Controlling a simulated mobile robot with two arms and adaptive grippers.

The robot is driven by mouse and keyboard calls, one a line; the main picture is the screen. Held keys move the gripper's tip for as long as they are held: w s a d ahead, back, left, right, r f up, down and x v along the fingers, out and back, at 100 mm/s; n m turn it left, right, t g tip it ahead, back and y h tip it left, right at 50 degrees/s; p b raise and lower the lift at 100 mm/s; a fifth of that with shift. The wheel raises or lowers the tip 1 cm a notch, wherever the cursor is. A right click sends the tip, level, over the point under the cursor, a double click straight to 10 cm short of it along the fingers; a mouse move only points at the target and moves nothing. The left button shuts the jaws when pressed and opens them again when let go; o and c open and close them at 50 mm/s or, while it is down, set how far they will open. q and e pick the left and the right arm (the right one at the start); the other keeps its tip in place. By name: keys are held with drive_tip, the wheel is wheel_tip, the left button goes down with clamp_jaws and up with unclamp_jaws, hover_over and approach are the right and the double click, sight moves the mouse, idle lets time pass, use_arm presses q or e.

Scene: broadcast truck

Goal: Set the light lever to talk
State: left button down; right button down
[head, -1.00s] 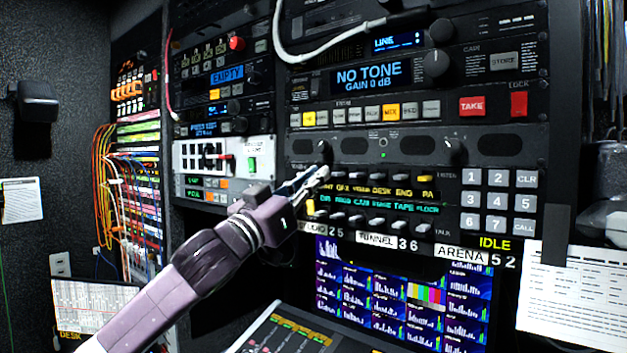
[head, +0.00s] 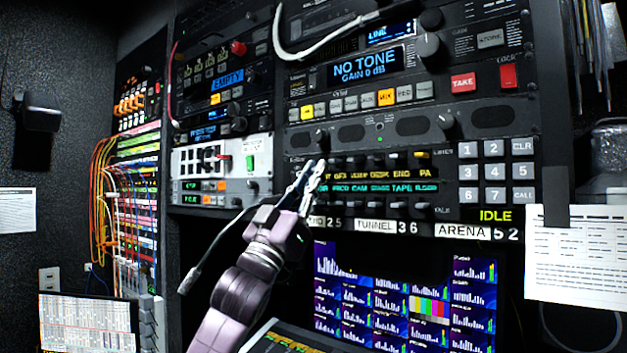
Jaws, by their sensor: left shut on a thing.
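The intercom panel (head: 452,200) has two rows of small levers with lit name labels, including GFX, DESK, ENG and PA above and PROD, CAM and TAPE below. "Listen" is printed at the right of the upper row and "talk" at the right of the lower row. My left gripper (head: 316,173) reaches up from below to the left end of the upper row. Its fingers are shut on the lever there, which appears to be the light lever. The fingers hide that lever and its label, so I cannot read its position. My right gripper is not in view.
A keypad (head: 496,171) is right of the levers. A monitor (head: 405,300) sits below. A thin dark stalk beside my wrist crosses in front of the rack. A white cable (head: 325,48) hangs above.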

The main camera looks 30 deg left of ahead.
use_arm(q)
drive_tip(key=shift+r, duration=0.1)
drive_tip(key=c, duration=2.3)
unclamp_jaws()
drive_tip(key=shift+o, duration=0.2)
drive_tip(key=shift+s, duration=0.1)
drive_tip(key=v, duration=1.2)
